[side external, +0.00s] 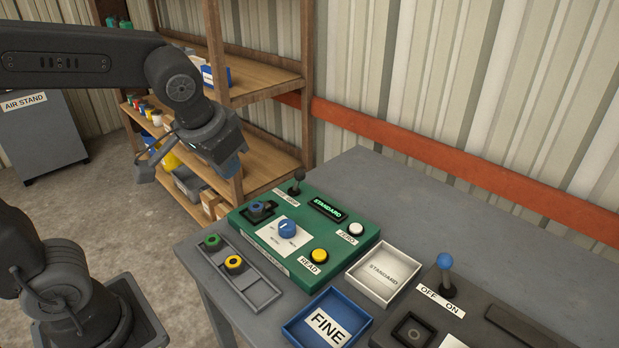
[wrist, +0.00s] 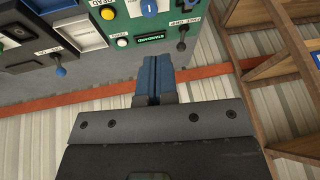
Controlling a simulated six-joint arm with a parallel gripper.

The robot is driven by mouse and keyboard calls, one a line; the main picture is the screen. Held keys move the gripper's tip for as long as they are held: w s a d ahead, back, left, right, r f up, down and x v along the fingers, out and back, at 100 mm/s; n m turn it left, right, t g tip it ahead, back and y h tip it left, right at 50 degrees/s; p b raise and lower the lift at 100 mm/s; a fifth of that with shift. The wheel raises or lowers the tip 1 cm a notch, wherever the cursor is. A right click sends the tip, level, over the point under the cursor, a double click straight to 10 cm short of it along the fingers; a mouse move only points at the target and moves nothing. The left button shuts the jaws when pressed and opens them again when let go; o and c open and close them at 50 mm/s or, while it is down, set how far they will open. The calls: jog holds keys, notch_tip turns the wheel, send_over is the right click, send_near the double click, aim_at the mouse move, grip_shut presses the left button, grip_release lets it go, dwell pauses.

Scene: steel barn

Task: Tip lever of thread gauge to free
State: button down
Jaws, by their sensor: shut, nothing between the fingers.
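The thread gauge (side external: 318,282) is a green box on the grey table, with a lit display reading STANDARD. Its small dark-knobbed lever (side external: 297,184) stands at the back left corner by a white label, and it also shows at the top of the wrist view (wrist: 181,46). Which label side the lever leans to is too small to tell. The gauge also bears a blue knob (side external: 287,229), a yellow READ button and a white ZERO button. A dark part with a blue ring (side external: 257,208) sits in its socket. My gripper (wrist: 153,75) is shut and empty, raised apart from the lever, above and left of it in the side view.
A grey tray (side external: 262,297) with green and yellow ringed parts lies front left. A white STANDARD tray (side external: 382,272) and a blue FINE tray (side external: 330,318) stand front right. A dark OFF/ON panel has a blue-balled lever (side external: 445,270). Wooden shelves (side external: 250,80) stand behind my gripper.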

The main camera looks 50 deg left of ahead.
aim_at(298, 181)
jog(key=w+d+f+n+y, duration=0.1)
jog(key=w+d+f+y, duration=0.3)
jog(key=w, duration=0.7)
jog(key=w+d+f+n+y, duration=0.1)
jog(key=w+f+n, duration=0.1)
jog(key=w+f, duration=0.6)
jog(key=w+a+f, duration=0.2)
jog(key=a, duration=0.1)
jog(key=w+a+f, duration=0.3)
jog(key=shift+f, duration=0.25)
jog(key=shift+s+a+r, duration=0.1)
jog(key=shift+a+r, duration=0.1)
jog(key=shift+a, duration=0.4)
jog(key=shift+s+a+r, duration=0.1)
jog(key=shift+a+r, duration=0.1)
jog(key=shift+a, duration=0.35)
jog(key=shift+s+a+r, duration=0.1)
jog(key=shift+s+a, duration=0.05)
jog(key=shift+a, duration=0.45)
jog(key=shift+a+r+g, duration=0.1)
jog(key=shift+g, duration=0.2)
jog(key=shift+a+r+h, duration=0.1)
jog(key=shift+a+h, duration=0.05)
jog(key=shift+h, duration=0.35)
